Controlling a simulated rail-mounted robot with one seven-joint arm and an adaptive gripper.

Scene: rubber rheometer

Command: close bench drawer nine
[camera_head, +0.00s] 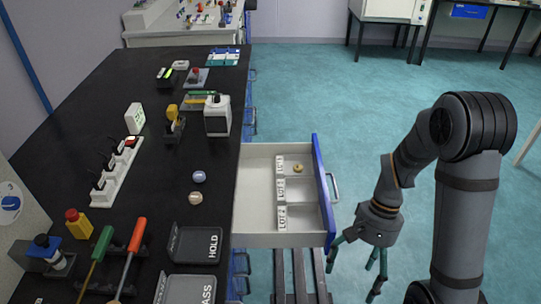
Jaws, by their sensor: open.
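One bench drawer (257,205) is pulled out from the right side of the black bench. It has a white inside, a blue front (322,190) and a metal handle (333,187). Inside are several compartments with lot labels and a small yellow ring (297,167). I cannot read a drawer number. My gripper (358,262) is open and empty, to the right of the drawer's front near its near corner, fingers pointing down. It looks apart from the handle.
The black bench (95,95) carries a switch strip (117,172), two balls, screwdrivers and a HOLD tray (195,244). Other blue drawer fronts with handles line the bench side, looking shut. Rails (299,278) run below the open drawer.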

